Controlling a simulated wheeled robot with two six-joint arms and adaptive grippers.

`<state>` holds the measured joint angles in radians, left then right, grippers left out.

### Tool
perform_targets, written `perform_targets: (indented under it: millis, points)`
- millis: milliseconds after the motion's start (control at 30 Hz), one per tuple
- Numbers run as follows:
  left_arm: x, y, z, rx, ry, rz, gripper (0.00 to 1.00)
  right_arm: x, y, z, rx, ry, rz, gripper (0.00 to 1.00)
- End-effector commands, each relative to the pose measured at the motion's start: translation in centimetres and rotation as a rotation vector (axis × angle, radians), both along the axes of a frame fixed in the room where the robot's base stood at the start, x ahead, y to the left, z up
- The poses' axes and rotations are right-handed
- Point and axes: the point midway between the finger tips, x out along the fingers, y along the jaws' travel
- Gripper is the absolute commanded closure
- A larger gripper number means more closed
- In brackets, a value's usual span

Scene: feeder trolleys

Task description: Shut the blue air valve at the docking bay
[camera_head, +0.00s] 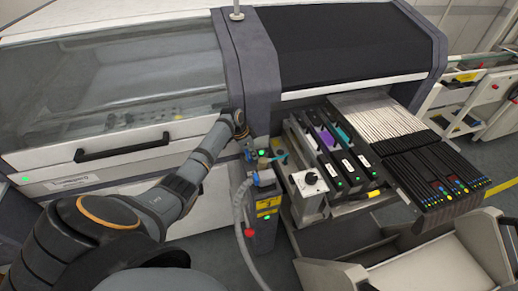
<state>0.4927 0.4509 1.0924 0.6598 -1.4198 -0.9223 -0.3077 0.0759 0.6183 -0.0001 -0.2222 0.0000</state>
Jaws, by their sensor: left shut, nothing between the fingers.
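The air valve shows as a small fitting with a blue-teal handle (279,158) at the top of the dark docking post (264,226), left of the feeder bank. The handle points out to the right; its exact angle is hard to tell at this size. My left arm reaches up from the lower left, and my left gripper (248,152) points down just left of the valve. It is shut and empty. Whether its fingertips touch the valve cannot be told. My right gripper is out of view.
A grey hose (238,208) hangs from the post. A white box with a black knob (311,178) stands to the right, beside several black feeders (350,165). The large machine (110,85) stands behind. An empty grey trolley bin (445,262) is at the lower right.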

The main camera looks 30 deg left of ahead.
Motion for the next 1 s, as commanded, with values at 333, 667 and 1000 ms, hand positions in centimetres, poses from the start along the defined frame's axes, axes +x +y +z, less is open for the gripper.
perform_targets:
  millis: [333,667,1000]
  points:
    - [-0.2,0.1,0.0,-0.001,0.0,0.0,1.0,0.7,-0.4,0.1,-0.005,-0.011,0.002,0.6]
    - [-0.7,0.8,0.0,0.001,0.0,-0.044,1.0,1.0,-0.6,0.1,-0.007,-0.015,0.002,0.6]
    - [-1.2,1.3,-0.1,-0.001,0.001,-0.09,1.0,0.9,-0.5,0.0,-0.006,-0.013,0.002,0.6]
